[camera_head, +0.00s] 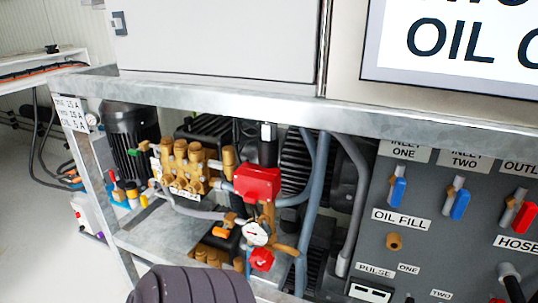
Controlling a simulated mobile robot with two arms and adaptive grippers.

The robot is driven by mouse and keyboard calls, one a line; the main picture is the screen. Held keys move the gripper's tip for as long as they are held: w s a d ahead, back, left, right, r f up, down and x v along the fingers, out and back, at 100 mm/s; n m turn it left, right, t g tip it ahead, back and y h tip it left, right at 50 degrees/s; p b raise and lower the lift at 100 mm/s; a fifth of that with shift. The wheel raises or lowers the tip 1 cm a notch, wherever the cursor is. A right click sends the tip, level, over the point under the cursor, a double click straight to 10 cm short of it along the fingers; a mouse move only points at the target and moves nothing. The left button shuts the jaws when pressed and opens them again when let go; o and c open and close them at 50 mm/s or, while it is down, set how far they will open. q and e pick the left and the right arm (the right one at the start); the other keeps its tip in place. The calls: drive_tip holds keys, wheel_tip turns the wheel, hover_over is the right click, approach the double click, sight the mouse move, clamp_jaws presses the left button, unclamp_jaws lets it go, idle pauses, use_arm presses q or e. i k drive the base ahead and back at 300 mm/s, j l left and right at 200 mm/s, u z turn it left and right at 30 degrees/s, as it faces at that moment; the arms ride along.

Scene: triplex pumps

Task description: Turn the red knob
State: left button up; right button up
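A small red knob (262,259) sits low on the pump assembly, just below a round white pressure gauge (256,233). A larger red block (257,183) is mounted above the gauge on the brass fittings. I cannot tell for certain which red part is the one named. Neither of my grippers can be made out in this view, and nothing is seen touching the red parts.
A dark ribbed rounded shape (190,285) covers the bottom edge; I cannot tell what it is. A grey control panel (420,240) with blue and red levers stands at right. A metal frame beam (250,103) runs above the pumps. Hoses (311,200) hang beside the gauge.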

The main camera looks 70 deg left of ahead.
sight(261, 259)
drive_tip(key=k+j+u, duration=0.1)
drive_tip(key=u, duration=1.9)
drive_tip(key=i+j, duration=0.05)
